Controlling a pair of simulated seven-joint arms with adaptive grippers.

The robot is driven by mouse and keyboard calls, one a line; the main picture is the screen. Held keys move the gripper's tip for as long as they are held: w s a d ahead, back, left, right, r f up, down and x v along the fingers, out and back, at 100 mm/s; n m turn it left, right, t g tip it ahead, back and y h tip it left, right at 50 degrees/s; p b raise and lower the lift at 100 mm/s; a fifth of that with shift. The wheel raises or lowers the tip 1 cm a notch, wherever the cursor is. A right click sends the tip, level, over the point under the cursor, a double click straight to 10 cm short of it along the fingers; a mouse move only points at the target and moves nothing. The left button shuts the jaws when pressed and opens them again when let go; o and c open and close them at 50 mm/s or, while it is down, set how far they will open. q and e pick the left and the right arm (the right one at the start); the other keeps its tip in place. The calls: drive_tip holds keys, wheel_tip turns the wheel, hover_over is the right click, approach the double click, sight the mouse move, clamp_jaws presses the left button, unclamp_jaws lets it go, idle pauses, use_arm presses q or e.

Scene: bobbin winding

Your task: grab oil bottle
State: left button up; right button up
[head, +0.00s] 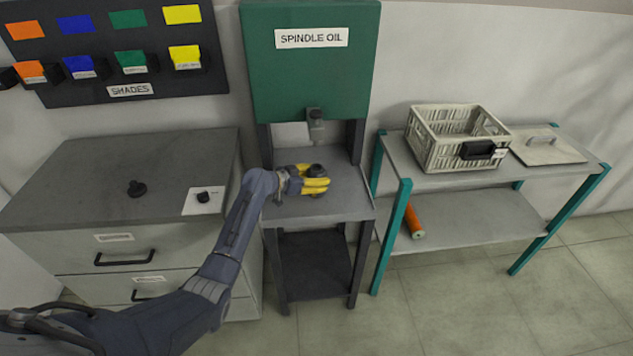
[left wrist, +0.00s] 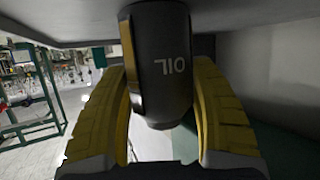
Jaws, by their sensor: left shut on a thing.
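The oil bottle (left wrist: 162,75) is dark with the letters OIL on its side, upside down in the left wrist view. It stands between the two yellow fingers of my left gripper (left wrist: 165,115), which is shut on it. In the head view my left gripper (head: 308,182) is at the shelf of the green spindle oil dispenser (head: 310,75), and the dark top of the bottle (head: 316,170) shows between the yellow fingers. The bottle is on or just above the grey shelf (head: 345,205); I cannot tell which. My right gripper is not in view.
A grey cabinet (head: 90,185) with a black knob (head: 136,188) stands left of the dispenser. A teal-legged table (head: 400,160) on the right holds a beige crate (head: 440,150) and a flat lid (head: 550,150). An orange roll (head: 413,220) lies on its lower shelf.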

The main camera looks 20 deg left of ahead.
use_arm(q)
drive_tip(key=c, duration=0.6)
drive_tip(key=shift+r, duration=0.1)
drive_tip(key=shift+c, duration=0.7)
drive_tip(key=shift+r, duration=0.1)
